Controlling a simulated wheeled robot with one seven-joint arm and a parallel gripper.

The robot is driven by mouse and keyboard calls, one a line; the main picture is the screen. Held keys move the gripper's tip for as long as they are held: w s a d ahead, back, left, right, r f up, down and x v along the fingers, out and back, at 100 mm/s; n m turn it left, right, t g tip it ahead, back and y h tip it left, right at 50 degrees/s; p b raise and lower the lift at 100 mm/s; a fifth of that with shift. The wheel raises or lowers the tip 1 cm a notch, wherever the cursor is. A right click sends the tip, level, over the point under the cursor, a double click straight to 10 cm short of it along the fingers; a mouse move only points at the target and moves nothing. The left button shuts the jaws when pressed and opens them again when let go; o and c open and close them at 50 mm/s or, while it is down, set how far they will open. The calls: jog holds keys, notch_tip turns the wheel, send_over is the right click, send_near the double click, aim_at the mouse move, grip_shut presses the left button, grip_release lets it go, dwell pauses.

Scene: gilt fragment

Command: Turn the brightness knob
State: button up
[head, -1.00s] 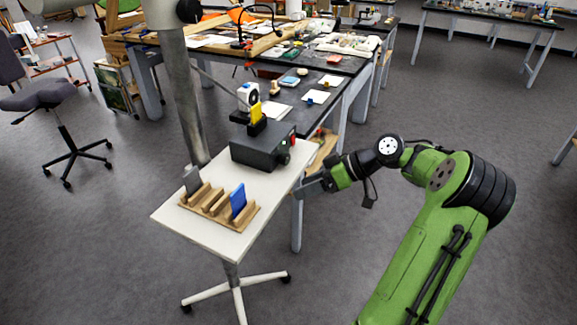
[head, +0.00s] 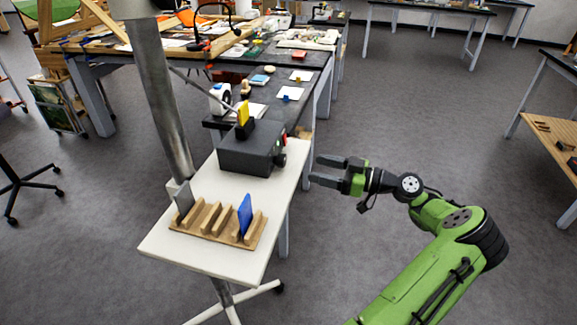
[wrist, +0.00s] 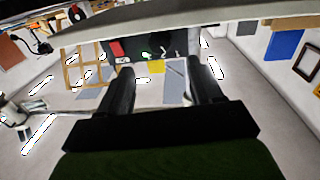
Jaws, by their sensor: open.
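A black box (head: 252,150) stands on the far part of a small white table. A round black knob (head: 280,160) sits on its right-hand face, below a red button (head: 284,139). My gripper (head: 318,169) is to the right of the knob, apart from it, with its fingers pointing left towards the box. The fingers are spread and empty. The wrist view also shows my gripper (wrist: 160,72) open with nothing between the fingers.
The white table (head: 190,251) carries a wooden rack (head: 222,236) with a blue plate (head: 245,215) and a grey plate (head: 183,198). A yellow piece (head: 243,112) stands upright on the box. A grey pole (head: 160,90) rises behind. Floor right of the table is free.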

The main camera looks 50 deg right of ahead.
aim_at(285, 160)
jog(key=b+x, duration=0.1)
jog(key=x, duration=0.7)
jog(key=shift+w+a, duration=0.2)
jog(key=shift+w, duration=0.15)
jog(key=c, duration=1.1)
jog(key=shift+o, duration=0.2)
jog(key=shift+r+m+p, duration=0.35)
jog(key=shift+m+p, duration=0.65)
jog(key=shift+p, duration=0.1)
jog(key=shift+m+p, duration=0.6)
jog(key=shift+p, duration=0.05)
jog(key=shift+m+g+p, duration=0.3)
jog(key=shift+m+p, duration=0.2)
jog(key=shift+p, duration=0.1)
jog(key=shift+d+f+m+p, duration=0.1)
jog(key=shift+f+m+p, duration=0.25)
jog(key=shift+m, duration=0.35)
